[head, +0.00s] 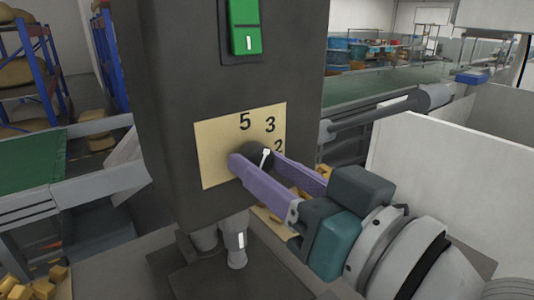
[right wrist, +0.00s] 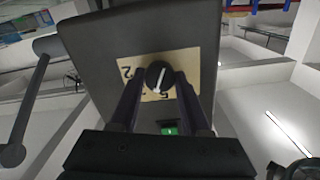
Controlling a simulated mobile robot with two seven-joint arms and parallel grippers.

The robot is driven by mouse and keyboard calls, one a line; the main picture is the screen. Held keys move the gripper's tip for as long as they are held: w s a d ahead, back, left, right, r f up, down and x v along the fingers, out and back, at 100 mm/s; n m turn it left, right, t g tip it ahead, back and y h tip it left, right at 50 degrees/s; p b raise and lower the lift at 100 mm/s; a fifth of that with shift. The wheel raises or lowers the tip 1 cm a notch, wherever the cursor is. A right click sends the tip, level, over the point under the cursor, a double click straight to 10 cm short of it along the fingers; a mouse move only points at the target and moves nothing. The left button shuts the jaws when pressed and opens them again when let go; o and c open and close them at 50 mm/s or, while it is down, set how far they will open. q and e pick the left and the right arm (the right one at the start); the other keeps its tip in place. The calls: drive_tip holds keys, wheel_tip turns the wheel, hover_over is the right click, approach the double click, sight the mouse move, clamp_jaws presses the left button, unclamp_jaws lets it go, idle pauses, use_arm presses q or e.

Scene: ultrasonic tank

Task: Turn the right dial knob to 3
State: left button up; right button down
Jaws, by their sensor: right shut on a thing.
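The dark round dial knob (head: 257,154) sits on a tan plate (head: 212,157) on the front of a dark grey box. The digits 5, 3 and 2 show on the plate around it. The knob's white mark points up and slightly right in the head view, roughly toward the 3; its exact setting is hard to tell. My right gripper (head: 258,164) is shut on the knob, one purple finger on each side. The right wrist view shows the knob (right wrist: 159,75) between the two fingertips, with the 2 and 5 visible nearby. My left gripper is not in view.
A green switch (head: 244,27) is higher on the dark grey box (head: 160,80). A white panel (head: 435,185) stands to the right of my right arm. Green conveyor belts, blue racks and yellow blocks (head: 35,285) lie around the box.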

drive_tip(key=shift+m, duration=1.8)
drive_tip(key=shift+c, duration=1.9)
unclamp_jaws()
drive_tip(key=b+v, duration=0.1)
drive_tip(key=v, duration=0.9)
drive_tip(key=shift+b, duration=0.3)
